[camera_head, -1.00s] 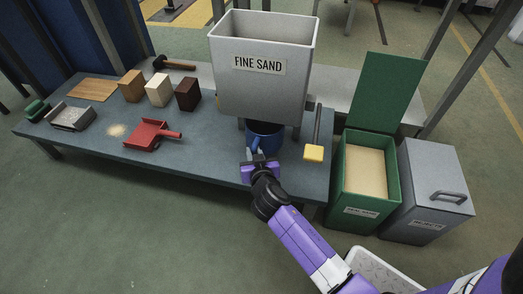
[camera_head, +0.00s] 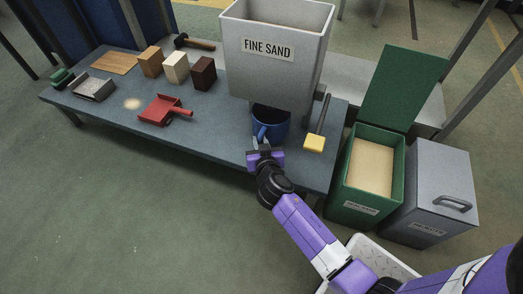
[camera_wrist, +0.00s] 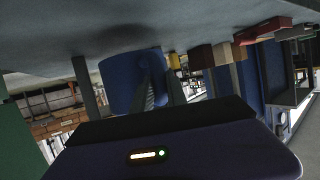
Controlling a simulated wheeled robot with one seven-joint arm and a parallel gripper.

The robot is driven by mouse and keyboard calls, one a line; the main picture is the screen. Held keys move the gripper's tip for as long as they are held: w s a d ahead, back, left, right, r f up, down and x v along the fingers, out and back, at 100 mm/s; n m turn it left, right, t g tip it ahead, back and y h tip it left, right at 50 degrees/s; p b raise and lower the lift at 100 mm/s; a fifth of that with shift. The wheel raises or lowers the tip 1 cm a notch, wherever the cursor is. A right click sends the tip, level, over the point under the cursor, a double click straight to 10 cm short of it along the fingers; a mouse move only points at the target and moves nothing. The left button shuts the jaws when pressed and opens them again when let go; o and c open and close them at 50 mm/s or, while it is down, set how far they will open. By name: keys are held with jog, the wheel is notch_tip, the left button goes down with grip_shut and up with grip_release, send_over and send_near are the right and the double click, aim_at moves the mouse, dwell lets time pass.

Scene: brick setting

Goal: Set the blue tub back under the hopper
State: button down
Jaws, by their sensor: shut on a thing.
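The blue tub (camera_head: 272,123) sits at the front of the bench, below and slightly forward of the grey hopper (camera_head: 280,65) labelled FINE SAND. The hopper's lower edge is close above the tub's rim, and a light handle-like part of the tub faces me. My gripper (camera_head: 263,150) is at the tub's near side, shut on it at the handle. In the wrist view the tub (camera_wrist: 128,84) fills the space ahead of my fingers (camera_wrist: 160,90). The tub's far side and inside are mostly hidden. I cannot tell whether its base touches the bench.
A yellow-headed tool (camera_head: 314,143) lies right of the tub. A red scoop (camera_head: 160,110), several blocks (camera_head: 176,67) and a grey tray (camera_head: 93,89) are to the left. A green bin (camera_head: 355,205) with open lid and a grey bin (camera_head: 432,195) stand right of the bench (camera_head: 215,140).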

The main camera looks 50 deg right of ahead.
jog(key=shift+f+b, duration=1.1)
jog(key=shift+f, duration=1.4)
jog(key=c, duration=1.3)
grip_release()
jog(key=shift+r, duration=0.2)
jog(key=shift+s+a+r, duration=0.1)
jog(key=shift+s, duration=0.05)
jog(key=p+v, duration=0.2)
jog(key=v, duration=0.9)
jog(key=shift+s+a+p, duration=0.25)
jog(key=shift+a+p, duration=0.05)
jog(key=shift+p, duration=0.05)
